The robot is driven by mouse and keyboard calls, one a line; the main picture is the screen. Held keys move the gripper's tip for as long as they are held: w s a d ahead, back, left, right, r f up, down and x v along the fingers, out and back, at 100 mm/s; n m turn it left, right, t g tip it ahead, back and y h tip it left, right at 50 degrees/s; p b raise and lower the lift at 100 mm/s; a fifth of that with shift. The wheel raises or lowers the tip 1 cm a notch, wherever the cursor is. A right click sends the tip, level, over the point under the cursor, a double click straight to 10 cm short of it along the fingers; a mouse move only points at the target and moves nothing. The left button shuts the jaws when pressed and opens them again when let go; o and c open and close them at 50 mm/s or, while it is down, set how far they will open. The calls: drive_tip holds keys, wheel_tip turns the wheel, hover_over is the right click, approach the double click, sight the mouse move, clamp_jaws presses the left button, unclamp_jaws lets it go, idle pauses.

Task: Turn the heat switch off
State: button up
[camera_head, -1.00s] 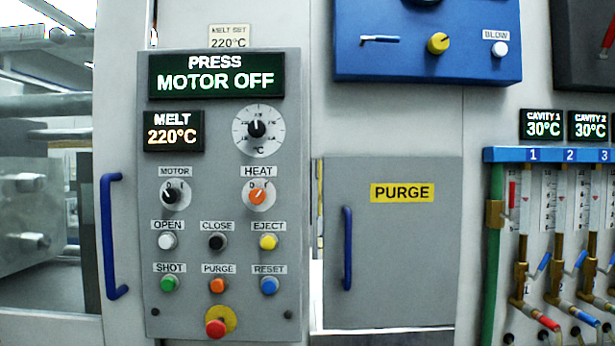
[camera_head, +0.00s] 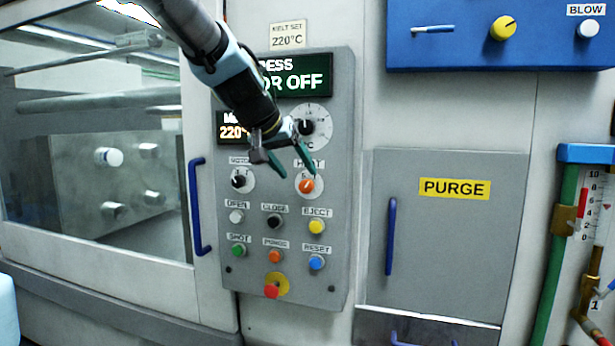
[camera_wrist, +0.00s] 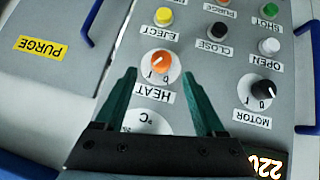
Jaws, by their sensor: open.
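The heat switch is an orange knob (camera_head: 306,186) on a white round dial under the HEAT label, on the grey control panel (camera_head: 340,230). My gripper (camera_head: 285,168) is in front of the panel, just above and left of the knob in the head view, and covers part of the labels. In the wrist view, which is upside down, the orange knob (camera_wrist: 160,63) lies between and beyond the fingertips of my open gripper (camera_wrist: 160,75). The fingers are empty, and I cannot tell how far the knob is from them.
The black motor knob (camera_head: 238,181) is left of the heat switch. Push buttons, including the yellow EJECT button (camera_head: 316,227), sit below. A blue door handle (camera_head: 198,205) stands left of the panel, and the PURGE door (camera_head: 450,240) is at right.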

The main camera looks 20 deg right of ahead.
sight(304, 183)
drive_tip(key=p+x, duration=0.1)
drive_tip(key=x, duration=0.5)
drive_tip(key=shift+w+a+p, duration=0.1)
drive_tip(key=shift+a+p, duration=0.05)
drive_tip(key=shift+p, duration=0.15)
clamp_jaws()
